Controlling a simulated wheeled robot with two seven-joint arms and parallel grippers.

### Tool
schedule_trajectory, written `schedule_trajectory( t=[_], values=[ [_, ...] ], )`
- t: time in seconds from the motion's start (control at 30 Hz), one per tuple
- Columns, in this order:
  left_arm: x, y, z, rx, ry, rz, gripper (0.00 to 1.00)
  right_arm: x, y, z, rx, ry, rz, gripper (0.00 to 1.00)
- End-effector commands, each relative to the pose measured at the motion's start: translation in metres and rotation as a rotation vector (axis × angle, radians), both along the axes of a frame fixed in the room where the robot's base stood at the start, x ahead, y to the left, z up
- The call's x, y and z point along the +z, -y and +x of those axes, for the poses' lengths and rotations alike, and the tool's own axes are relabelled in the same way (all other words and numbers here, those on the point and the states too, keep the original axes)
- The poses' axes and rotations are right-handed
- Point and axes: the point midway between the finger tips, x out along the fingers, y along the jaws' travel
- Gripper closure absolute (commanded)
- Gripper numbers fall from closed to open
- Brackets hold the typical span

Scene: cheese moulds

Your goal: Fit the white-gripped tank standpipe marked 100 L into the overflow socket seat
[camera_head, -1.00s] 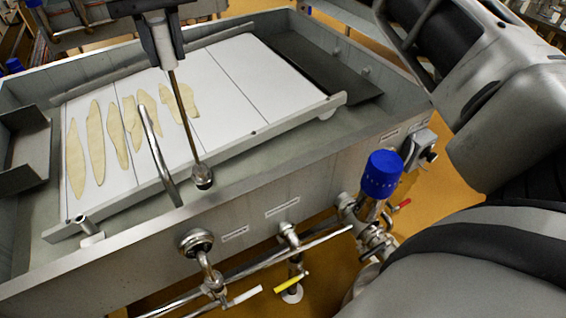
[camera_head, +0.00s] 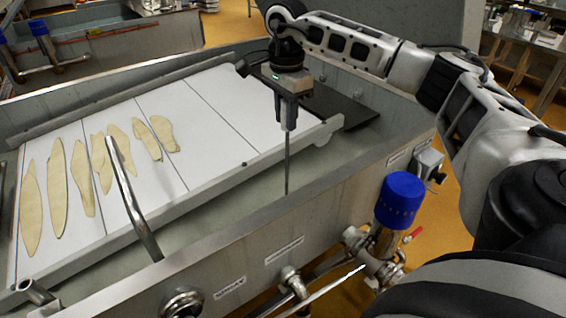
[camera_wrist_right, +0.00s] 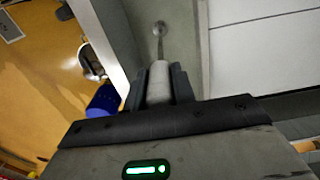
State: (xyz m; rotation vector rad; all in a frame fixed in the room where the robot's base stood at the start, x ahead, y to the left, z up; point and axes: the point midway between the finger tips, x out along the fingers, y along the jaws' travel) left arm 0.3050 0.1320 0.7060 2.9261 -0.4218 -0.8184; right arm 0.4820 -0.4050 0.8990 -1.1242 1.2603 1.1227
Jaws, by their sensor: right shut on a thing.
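My right gripper (camera_head: 288,122) is shut on the upper end of a thin upright standpipe (camera_head: 287,165) over the front right of the steel tank (camera_head: 350,155). In the right wrist view, a pale white grip (camera_wrist_right: 158,82) sits between the two dark fingers (camera_wrist_right: 158,85). The pipe runs from it to a small round end (camera_wrist_right: 160,27) near the tank floor, close to the wall. No 100 L mark is readable. My left gripper is out of view.
A bent metal pipe (camera_head: 130,195) rises over the tank's front left, near a short stub (camera_head: 35,290). A white board (camera_head: 205,115) with several pale flat pieces lies across the tank. A blue-capped valve (camera_head: 399,200) stands outside the front wall.

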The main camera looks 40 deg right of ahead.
Motion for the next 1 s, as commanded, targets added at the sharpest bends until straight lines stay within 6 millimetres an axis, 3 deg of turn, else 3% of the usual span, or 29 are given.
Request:
schedule_trajectory(
  t=[0.1,0.27,0.53,1.0],
  values=[
    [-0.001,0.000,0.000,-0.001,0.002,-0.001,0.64,-0.022,0.000,-0.001,0.000,-0.003,-0.001,1.00],
    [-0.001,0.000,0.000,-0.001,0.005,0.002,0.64,-0.038,0.000,0.000,0.001,-0.002,0.000,1.00],
    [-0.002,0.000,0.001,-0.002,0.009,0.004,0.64,-0.079,-0.001,-0.001,0.002,-0.004,0.000,1.00],
    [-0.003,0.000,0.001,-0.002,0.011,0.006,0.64,-0.089,-0.001,0.000,0.003,-0.001,0.001,1.00]
  ],
)
